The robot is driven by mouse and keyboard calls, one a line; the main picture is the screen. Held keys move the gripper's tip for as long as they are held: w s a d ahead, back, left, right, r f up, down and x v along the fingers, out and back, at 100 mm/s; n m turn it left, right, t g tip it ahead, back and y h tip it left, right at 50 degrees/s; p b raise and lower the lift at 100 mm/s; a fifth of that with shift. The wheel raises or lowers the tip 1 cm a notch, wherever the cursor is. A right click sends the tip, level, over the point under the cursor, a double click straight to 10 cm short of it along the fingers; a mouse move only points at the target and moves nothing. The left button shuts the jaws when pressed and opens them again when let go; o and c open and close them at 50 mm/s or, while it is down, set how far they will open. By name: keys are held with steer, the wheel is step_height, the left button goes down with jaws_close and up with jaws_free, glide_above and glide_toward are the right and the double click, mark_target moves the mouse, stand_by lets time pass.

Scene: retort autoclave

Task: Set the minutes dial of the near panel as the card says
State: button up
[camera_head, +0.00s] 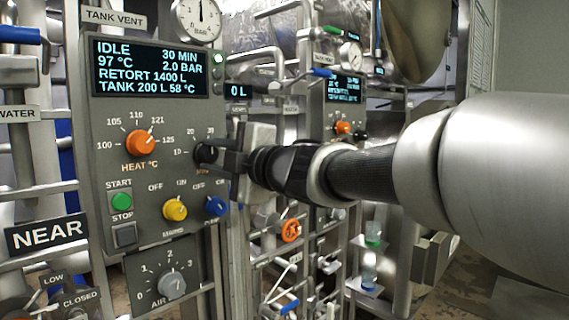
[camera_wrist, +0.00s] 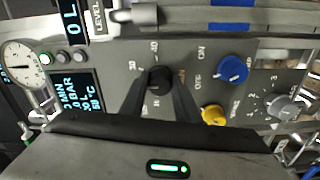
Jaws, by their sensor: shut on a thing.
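The near panel (camera_head: 95,135), with a NEAR sign (camera_head: 46,233) at its lower left, fills the left of the head view. Its display (camera_head: 150,68) reads IDLE, 30 MIN, 97 °C, 2.0 BAR. The minutes dial (camera_head: 203,154) is a black knob right of the orange heat dial (camera_head: 141,143). My gripper (camera_head: 216,157) is shut on the minutes dial and partly hides its scale. In the wrist view the dial (camera_wrist: 159,76) sits between the two dark fingers (camera_wrist: 160,90). Its pointer is not clear. I cannot make out a readable card.
A yellow knob (camera_head: 175,210) and a blue knob (camera_head: 215,206) sit close below the dial. The grey AIR knob (camera_head: 172,285) is lower. A green start button (camera_head: 121,201) is at left. Pipes and a blue-handled valve (camera_head: 322,72) stand right of the panel, near my arm.

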steer(key=n+b, duration=0.2)
steer(key=n, duration=0.1)
steer(key=shift+f+n, duration=0.2)
steer(key=shift+n, duration=0.1)
steer(key=n+b, duration=0.2)
steer(key=n, duration=0.2)
steer(key=shift+n, duration=0.3)
steer(key=n+b, duration=0.3)
steer(key=n, duration=0.2)
steer(key=shift+r, duration=0.1)
steer(key=shift+r+n+b, duration=0.1)
steer(key=shift+n+b, duration=0.65)
steer(key=shift+n, duration=0.95)
steer(key=o, duration=1.1)
steer(key=shift+c, duration=0.2)
steer(key=shift+r, duration=0.1)
steer(key=v, duration=1.7)
steer(key=shift+s+p, duration=0.25)
steer(key=shift+p, duration=0.05)
